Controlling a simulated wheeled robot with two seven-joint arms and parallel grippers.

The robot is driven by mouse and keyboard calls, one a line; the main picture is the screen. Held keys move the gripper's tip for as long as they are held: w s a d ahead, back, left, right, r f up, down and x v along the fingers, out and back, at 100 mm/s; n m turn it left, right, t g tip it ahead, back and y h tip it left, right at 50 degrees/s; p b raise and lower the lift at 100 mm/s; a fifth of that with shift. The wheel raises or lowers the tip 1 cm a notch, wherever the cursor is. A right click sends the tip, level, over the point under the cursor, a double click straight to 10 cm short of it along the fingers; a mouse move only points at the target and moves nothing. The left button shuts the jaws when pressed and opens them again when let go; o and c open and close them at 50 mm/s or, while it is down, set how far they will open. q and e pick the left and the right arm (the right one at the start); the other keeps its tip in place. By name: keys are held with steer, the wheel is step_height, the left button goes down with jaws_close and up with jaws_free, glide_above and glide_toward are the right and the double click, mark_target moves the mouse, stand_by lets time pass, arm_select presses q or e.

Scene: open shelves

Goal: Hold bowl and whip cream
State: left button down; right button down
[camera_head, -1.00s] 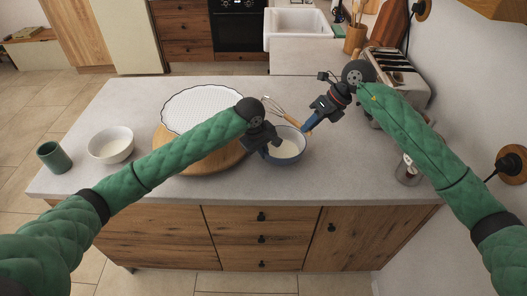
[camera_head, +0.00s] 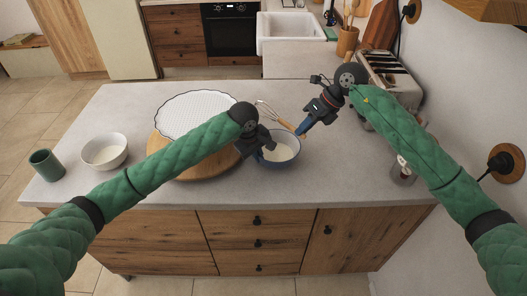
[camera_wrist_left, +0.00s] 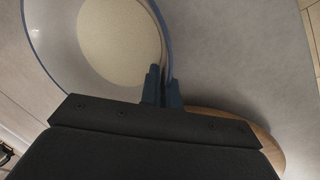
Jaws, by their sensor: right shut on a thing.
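A blue-rimmed bowl (camera_head: 294,151) with pale cream (camera_head: 276,154) inside stands on the counter; it also shows in the left wrist view (camera_wrist_left: 42,65). My left gripper (camera_head: 259,146) is at the bowl's left side. In the left wrist view its fingers (camera_wrist_left: 162,88) are close together with the bowl's rim between them. My right gripper (camera_head: 303,130) is shut on the wooden handle of a whisk (camera_head: 283,119), behind and above the bowl. The whisk's wire end points up and left, apart from the cream. The handle's far end is hidden by the gripper.
A white patterned tray (camera_head: 197,112) lies on a round wooden board (camera_head: 205,172) left of the bowl. A white bowl (camera_head: 104,150) and a green cup (camera_head: 46,164) stand at far left. A toaster (camera_head: 388,85) and a glass jar (camera_head: 403,173) are at right. The front middle counter is clear.

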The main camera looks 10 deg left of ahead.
steer(key=w+r+m+g+y, duration=0.4)
steer(key=r+m+g+y, duration=0.35)
steer(key=r+m, duration=0.75)
step_height(320, 180, down, 14)
steer(key=m+y, duration=0.1)
steer(key=m, duration=0.2)
steer(key=shift+s+f, duration=0.25)
steer(key=shift+s, duration=0.05)
stand_by(1.0)
